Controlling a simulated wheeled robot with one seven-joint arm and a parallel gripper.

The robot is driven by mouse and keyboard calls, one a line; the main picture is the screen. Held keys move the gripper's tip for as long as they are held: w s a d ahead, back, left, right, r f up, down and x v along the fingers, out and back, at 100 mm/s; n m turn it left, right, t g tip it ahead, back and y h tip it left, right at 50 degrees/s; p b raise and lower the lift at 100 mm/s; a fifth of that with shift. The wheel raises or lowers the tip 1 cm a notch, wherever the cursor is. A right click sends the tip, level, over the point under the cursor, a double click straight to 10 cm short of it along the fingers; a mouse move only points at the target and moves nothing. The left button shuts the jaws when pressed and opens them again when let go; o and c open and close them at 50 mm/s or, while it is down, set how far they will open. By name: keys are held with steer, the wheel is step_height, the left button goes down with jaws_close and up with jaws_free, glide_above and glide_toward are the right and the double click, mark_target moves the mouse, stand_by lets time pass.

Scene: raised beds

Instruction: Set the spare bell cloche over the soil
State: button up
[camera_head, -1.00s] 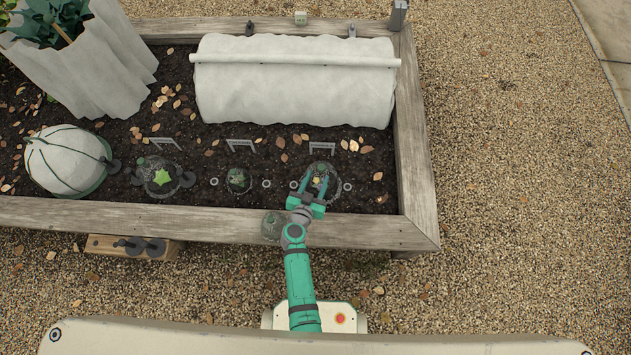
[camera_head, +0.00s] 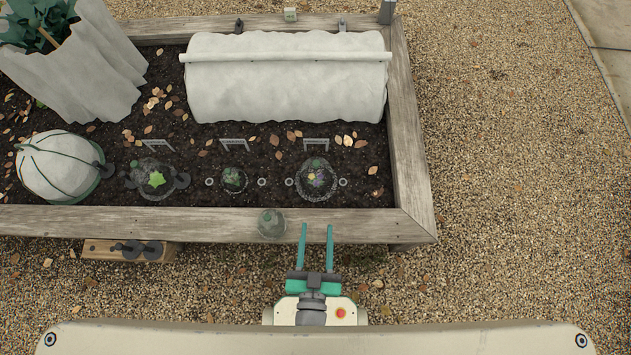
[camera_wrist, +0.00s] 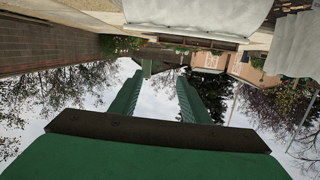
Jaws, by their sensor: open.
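A clear greenish bell cloche (camera_head: 272,223) stands on the front board of the raised bed, in the head view. In the soil behind it is a round plant spot (camera_head: 317,178) with purple and yellow showing; it looks domed by clear glass, though I cannot be sure. A smaller green plant spot (camera_head: 234,179) and one with a bright star-shaped leaf (camera_head: 156,178) lie to its left. My gripper (camera_head: 316,228) is open and empty at the bed's front edge, right of the cloche and apart from it. In the wrist view its fingers (camera_wrist: 156,92) have only background between them.
A white fleece tunnel (camera_head: 287,80) fills the bed's back. A white covered dome (camera_head: 62,166) and a tall fleece wrap (camera_head: 84,66) stand left. Small grey markers stand behind the plant spots. A wooden block (camera_head: 130,250) sits below the front board. Gravel (camera_head: 510,200) at right is clear.

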steer(key=s+r+n+y, duration=0.1)
steer(key=s+r, duration=0.4)
steer(key=r, duration=0.3)
steer(key=shift+s+r+g, duration=0.25)
steer(key=shift+s+g, duration=0.15)
steer(key=shift+a, duration=0.1)
steer(key=shift+c, duration=1.4)
steer(key=shift+w, duration=0.1)
